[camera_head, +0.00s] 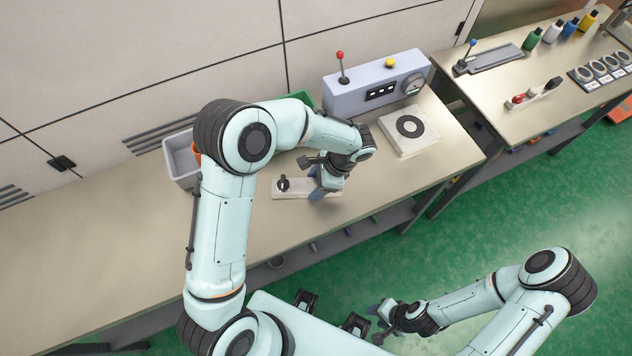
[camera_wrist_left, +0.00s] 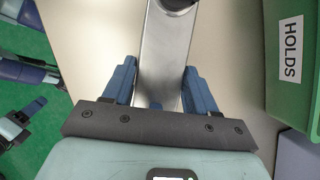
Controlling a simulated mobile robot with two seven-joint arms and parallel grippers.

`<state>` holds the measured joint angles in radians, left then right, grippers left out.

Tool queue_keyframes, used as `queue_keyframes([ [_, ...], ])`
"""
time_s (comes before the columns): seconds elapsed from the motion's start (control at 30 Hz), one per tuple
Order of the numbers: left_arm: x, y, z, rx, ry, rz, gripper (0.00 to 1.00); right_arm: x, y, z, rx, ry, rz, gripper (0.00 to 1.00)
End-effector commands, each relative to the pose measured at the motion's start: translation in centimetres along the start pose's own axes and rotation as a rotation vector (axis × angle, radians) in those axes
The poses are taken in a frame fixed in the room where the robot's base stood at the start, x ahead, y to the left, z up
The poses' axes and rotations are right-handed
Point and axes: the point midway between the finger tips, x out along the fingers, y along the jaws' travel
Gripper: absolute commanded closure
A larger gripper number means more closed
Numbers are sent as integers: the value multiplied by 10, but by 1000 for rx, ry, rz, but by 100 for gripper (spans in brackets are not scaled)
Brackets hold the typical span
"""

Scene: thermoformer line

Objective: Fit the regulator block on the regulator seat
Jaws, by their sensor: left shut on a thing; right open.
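In the left wrist view, grey metal (camera_wrist_left: 166,55) runs between the blue fingers (camera_wrist_left: 160,85), with a dark round part at the top edge. My right gripper (camera_head: 384,312) is open and empty, away from the bench.
A grey control box (camera_head: 350,97) with a red-tipped lever stands behind, with a white square block with a dark ring (camera_head: 410,127) before it. A grey bin (camera_head: 182,160) and a green bin (camera_wrist_left: 291,75) stand behind my left arm. The bench's left part is clear.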

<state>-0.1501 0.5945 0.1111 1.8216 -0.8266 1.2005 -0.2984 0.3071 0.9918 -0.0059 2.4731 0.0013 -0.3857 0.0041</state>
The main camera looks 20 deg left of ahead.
Motion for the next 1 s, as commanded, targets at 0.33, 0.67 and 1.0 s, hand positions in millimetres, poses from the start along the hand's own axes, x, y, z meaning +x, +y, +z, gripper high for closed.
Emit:
queue_keyframes([
  [0.33,3,0,-2,0,1,-2,100,2,1,1,0,-1,0,58],
  [0.67,2,0,-1,0,1,-2,17,2,1,1,0,-1,0,58],
  [1.0,-37,-1,0,1,5,-6,17,-5,-3,-2,-1,3,-1,58],
])
